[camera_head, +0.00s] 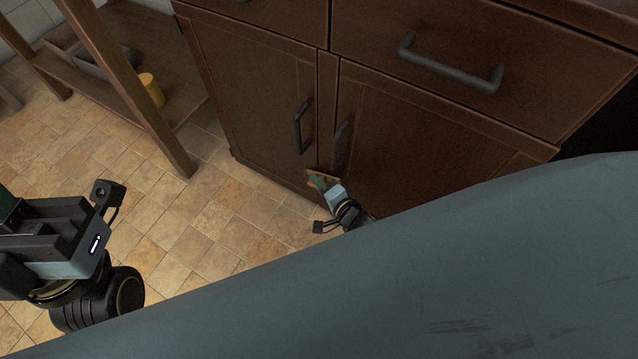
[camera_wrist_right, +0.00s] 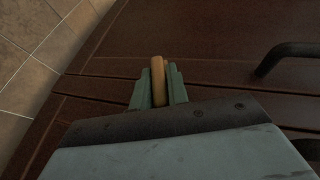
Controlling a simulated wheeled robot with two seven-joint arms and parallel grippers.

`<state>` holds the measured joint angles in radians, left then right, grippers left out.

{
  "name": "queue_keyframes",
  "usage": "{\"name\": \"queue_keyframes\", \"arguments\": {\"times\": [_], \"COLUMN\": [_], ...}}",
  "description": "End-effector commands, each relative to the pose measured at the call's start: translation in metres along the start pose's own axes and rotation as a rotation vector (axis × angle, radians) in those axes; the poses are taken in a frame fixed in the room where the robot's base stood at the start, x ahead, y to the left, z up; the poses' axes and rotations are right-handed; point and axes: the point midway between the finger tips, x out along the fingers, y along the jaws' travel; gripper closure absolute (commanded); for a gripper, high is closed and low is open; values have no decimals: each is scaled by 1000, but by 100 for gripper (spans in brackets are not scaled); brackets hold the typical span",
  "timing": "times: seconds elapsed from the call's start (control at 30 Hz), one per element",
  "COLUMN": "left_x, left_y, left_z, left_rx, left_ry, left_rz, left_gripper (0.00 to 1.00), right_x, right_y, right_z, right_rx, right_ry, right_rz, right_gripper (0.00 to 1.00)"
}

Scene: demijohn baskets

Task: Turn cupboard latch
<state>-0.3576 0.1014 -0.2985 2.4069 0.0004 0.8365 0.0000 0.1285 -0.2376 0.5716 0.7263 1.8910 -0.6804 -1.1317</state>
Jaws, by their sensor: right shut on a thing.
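The cupboard (camera_head: 262,110) is dark brown wood with two doors that look closed. The latch (camera_head: 318,174) is a small wooden bar low down at the seam between the doors. My right gripper (camera_head: 318,181) is at the latch. In the right wrist view, the green fingers of my right gripper (camera_wrist_right: 158,88) are shut on the latch (camera_wrist_right: 158,75), one finger on each side of it. My left gripper (camera_head: 100,212) is at the left of the head view, over the floor and away from the cupboard. Its fingers do not show clearly.
Dark door handles (camera_head: 299,128) stand above the latch, and one shows in the right wrist view (camera_wrist_right: 285,56). A drawer handle (camera_head: 450,66) is higher up. A wooden shelf unit (camera_head: 150,110) with a yellow container (camera_head: 152,90) stands left. Tiled floor (camera_head: 215,215) between is clear.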

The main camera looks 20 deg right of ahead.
Motion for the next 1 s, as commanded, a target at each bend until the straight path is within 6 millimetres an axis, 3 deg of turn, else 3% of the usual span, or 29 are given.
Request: {"name": "queue_keyframes", "arguments": {"times": [0.23, 0.87, 0.9, 1.0], "left_x": [0, 0, 0, 0], "left_y": [0, 0, 0, 0], "left_z": [0, 0, 0, 0], "left_rx": [0, 0, 0, 0], "left_ry": [0, -1, -1, -1], "left_rz": [0, 0, 0, 0], "left_gripper": [100, 100, 100, 100], "right_x": [-3, -4, -4, -4], "right_y": [11, 6, 6, 5], "right_z": [-2, -1, -1, 0], "right_rx": [31, 59, 59, 59], "right_ry": [1, 11, 10, 10], "right_rz": [-55, -122, -123, -124], "right_gripper": [100, 100, 82, 69]}}
